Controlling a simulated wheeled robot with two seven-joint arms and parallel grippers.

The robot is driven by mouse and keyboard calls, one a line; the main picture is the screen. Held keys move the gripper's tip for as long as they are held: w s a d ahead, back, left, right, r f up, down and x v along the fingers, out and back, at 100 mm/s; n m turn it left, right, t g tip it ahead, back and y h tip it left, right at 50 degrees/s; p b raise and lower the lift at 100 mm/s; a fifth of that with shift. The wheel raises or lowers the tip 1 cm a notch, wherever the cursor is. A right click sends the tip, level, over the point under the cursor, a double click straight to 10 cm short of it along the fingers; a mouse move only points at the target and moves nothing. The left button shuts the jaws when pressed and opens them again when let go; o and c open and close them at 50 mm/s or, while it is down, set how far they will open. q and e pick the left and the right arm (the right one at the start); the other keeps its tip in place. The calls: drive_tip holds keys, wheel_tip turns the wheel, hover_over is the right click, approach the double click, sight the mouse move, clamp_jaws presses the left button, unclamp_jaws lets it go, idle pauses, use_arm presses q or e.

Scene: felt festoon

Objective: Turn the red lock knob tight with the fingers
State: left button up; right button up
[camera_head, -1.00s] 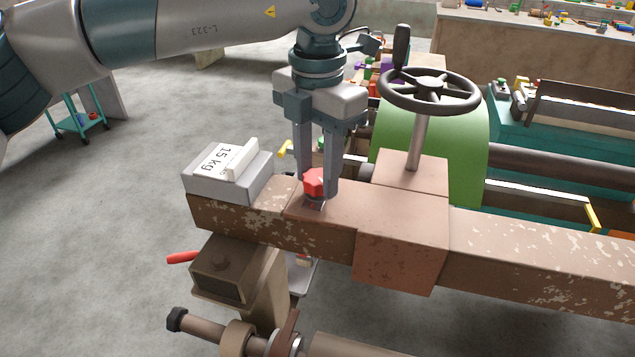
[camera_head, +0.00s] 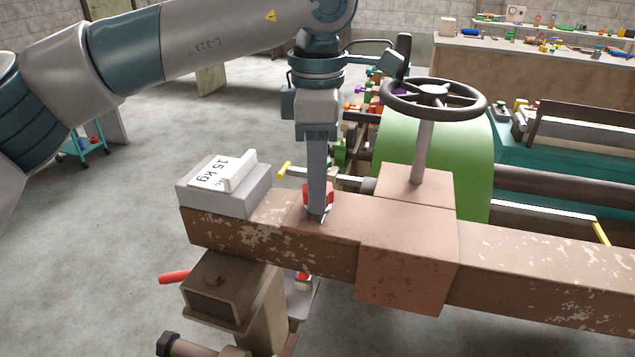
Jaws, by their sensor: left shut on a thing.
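The red lock knob (camera_head: 329,196) sits on top of the rusty beam (camera_head: 280,231), left of the handwheel block. My left gripper (camera_head: 317,205) points straight down over it and is shut on the knob. Its fingers are seen nearly edge-on, so the near finger hides the middle of the knob. Red shows on both sides of that finger. My right gripper is not in the view.
A grey 15 kg weight (camera_head: 222,188) rests on the beam's left end. A dark handwheel (camera_head: 432,98) stands on the copper-coloured block (camera_head: 408,222) to the right, near my gripper. A green drum (camera_head: 468,165) is behind it.

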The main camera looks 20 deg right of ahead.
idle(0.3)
use_arm(q)
drive_tip(key=shift+r, duration=0.1)
drive_tip(key=o, duration=1.1)
drive_tip(key=shift+c, duration=0.2)
wheel_tip(320, 180, up, 17)
drive_tip(key=shift+r+b, duration=0.15)
drive_tip(key=shift+b, duration=0.2)
